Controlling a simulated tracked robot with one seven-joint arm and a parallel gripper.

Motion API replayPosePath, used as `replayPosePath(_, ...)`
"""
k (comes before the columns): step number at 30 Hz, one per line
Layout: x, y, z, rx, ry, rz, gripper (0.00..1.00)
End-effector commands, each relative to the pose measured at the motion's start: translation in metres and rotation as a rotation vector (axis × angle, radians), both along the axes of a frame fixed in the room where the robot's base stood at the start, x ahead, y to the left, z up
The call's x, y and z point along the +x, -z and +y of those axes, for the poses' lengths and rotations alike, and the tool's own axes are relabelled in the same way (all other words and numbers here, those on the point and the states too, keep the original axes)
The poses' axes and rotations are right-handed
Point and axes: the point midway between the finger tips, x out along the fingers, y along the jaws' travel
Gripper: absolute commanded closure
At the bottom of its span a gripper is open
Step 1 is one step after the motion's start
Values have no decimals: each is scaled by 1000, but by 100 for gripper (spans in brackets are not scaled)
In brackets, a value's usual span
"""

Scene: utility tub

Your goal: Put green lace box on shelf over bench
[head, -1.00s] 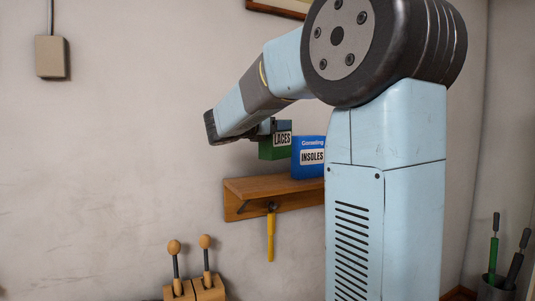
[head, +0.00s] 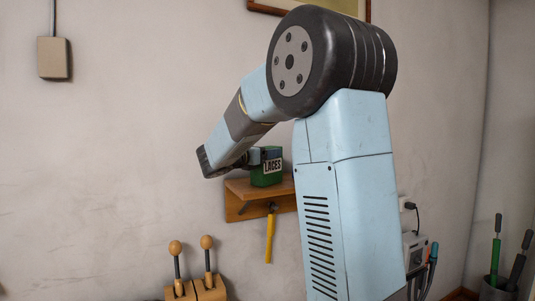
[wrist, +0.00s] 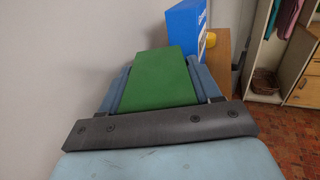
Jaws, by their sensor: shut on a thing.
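The green lace box (head: 267,179) with a white LACES label is held by my gripper (head: 257,157), which is shut on it. In the head view the box is upright at the wooden shelf (head: 246,207), its base close to the top of the board. I cannot tell whether it touches. The wrist view shows the green box (wrist: 155,80) between my fingers, with the shelf (wrist: 219,62) partly visible beyond it to the right. My arm hides the right part of the shelf in the head view.
A blue box (wrist: 187,32) stands on the shelf close beyond the green box; my arm hides it in the head view. A small yellow thing (wrist: 211,40) is beside it. A yellow-handled tool (head: 269,240) hangs below the shelf. Wooden-knobbed levers (head: 192,262) stand lower left.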

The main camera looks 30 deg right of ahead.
Motion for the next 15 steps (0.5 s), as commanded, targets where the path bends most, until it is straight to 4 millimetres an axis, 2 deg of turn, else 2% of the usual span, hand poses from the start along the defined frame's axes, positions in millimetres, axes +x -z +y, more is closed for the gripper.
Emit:
replayPosePath(5, 0, 1, 0, 0, 0, 0, 87)
replayPosePath(6, 0, 2, 0, 0, 0, 0, 36)
replayPosePath(13, 0, 1, -1, 0, 1, 0, 14)
replayPosePath(15, 0, 1, -1, 0, 1, 0, 12)
